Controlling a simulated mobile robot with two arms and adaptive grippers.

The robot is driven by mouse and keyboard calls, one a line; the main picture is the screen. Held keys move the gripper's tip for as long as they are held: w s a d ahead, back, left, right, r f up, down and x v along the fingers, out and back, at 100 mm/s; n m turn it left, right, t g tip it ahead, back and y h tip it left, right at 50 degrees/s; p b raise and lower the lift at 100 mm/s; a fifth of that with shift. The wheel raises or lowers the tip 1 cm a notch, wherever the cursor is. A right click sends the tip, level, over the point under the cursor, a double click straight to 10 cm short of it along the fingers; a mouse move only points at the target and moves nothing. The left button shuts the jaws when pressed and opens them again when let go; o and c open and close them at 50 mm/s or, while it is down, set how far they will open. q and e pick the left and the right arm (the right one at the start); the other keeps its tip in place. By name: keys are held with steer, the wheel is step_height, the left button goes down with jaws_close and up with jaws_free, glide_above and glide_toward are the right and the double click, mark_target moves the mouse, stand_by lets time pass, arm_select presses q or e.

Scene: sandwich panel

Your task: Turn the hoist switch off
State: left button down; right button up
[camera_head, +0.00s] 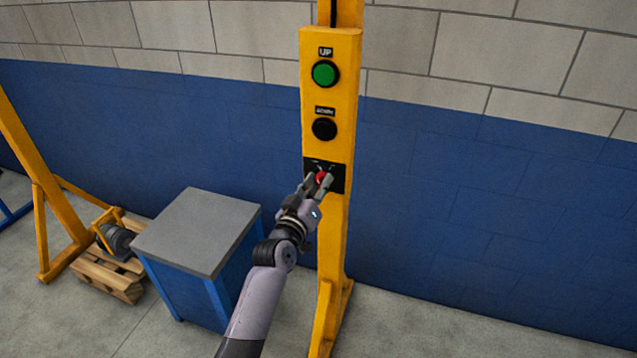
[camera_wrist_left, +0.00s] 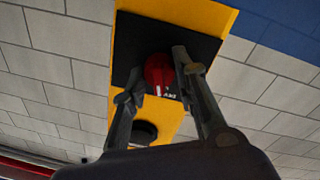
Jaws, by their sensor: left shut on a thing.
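The hoist switch is a red rotary knob (camera_head: 322,177) on a black plate (camera_head: 338,180), low on the yellow control post (camera_head: 316,70). In the left wrist view the red knob (camera_wrist_left: 160,74) sits between my two fingers, with a white mark on its lower part. My left gripper (camera_head: 319,182) is shut on the knob, one finger on each side. The lettering on the plate is mostly hidden or too small to read. My right gripper is not in view.
Above the switch are a black DOWN button (camera_head: 324,129) and a green UP button (camera_head: 325,73). A blue cabinet with a grey top (camera_head: 195,230) stands left of the post. A wooden pallet (camera_head: 110,275) lies farther left. Floor right of the post is clear.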

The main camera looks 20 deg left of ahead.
arm_select(q)
steer(key=shift+n, duration=1.1)
steer(key=c, duration=1.3)
jaws_free()
steer(key=s, duration=1.2)
steer(key=shift+a+f, duration=0.4)
